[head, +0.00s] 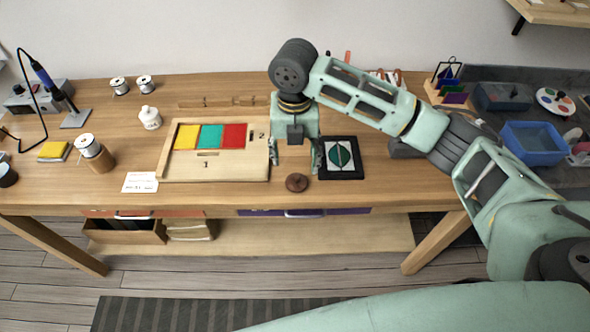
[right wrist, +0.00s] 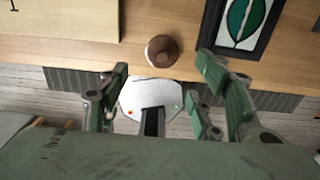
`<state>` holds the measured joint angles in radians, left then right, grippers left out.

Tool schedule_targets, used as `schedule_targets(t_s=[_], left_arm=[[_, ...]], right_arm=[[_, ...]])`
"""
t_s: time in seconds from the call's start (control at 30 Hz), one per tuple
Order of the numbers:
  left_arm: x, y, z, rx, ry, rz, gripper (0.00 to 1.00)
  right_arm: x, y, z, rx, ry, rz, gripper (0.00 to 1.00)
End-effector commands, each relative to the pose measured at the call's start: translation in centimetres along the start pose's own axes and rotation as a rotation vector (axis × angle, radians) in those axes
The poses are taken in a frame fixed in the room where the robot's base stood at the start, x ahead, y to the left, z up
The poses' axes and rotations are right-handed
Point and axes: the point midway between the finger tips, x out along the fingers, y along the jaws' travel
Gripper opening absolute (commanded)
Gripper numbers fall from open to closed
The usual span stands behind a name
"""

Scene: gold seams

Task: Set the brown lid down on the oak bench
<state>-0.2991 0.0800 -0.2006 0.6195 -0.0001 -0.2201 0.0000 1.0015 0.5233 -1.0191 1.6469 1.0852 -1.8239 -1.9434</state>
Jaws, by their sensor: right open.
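The brown lid (head: 297,182) is a small round disc with a knob, lying on the oak bench (head: 235,193) near its front edge. It also shows in the right wrist view (right wrist: 162,51), near the top middle. My right gripper (head: 294,170) is open and empty above the bench, its fingers pointing down. In the right wrist view its two fingers (right wrist: 163,80) are wide apart, and the lid shows beyond and between them, apart from both. My left gripper does not show in either view.
A wooden tray (head: 215,173) with yellow, teal and red panels lies left of the lid. A black-framed leaf panel (head: 340,158) lies to its right. A white card (head: 140,182), wire spools and a soldering iron are further left. The bench's front edge is close to the lid.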

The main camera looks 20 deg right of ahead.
Motion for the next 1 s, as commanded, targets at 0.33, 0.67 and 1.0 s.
schedule_targets(t_s=[0.33,0.67,1.0], left_arm=[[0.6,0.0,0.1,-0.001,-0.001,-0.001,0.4],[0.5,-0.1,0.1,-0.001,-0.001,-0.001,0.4],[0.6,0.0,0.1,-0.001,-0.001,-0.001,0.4]], right_arm=[[-3.0,0.0,0.0,-0.001,0.001,-0.001,0.59],[-3.1,0.0,0.0,-0.001,0.001,-0.001,0.59],[-0.1,1.8,-2.5,0.118,0.01,0.054,0.59]])
